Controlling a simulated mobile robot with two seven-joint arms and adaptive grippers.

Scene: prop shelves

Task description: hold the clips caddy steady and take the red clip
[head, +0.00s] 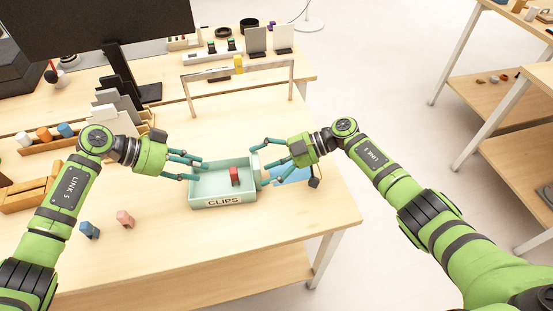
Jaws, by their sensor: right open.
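The clips caddy (224,204) is a pale green open box labelled CLIPS, standing on the wooden table. A red clip (235,176) stands inside it, right of the middle. My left gripper (203,169) has its fingers at the caddy's left wall; whether they press on the wall I cannot tell. My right gripper (261,164) is open at the caddy's right side, its fingers spread apart near the right wall. The red clip is between the two grippers and touched by neither.
A metal arch (215,75) with a yellow block stands behind. A blue sheet (293,176) lies right of the caddy. The table's front is clear.

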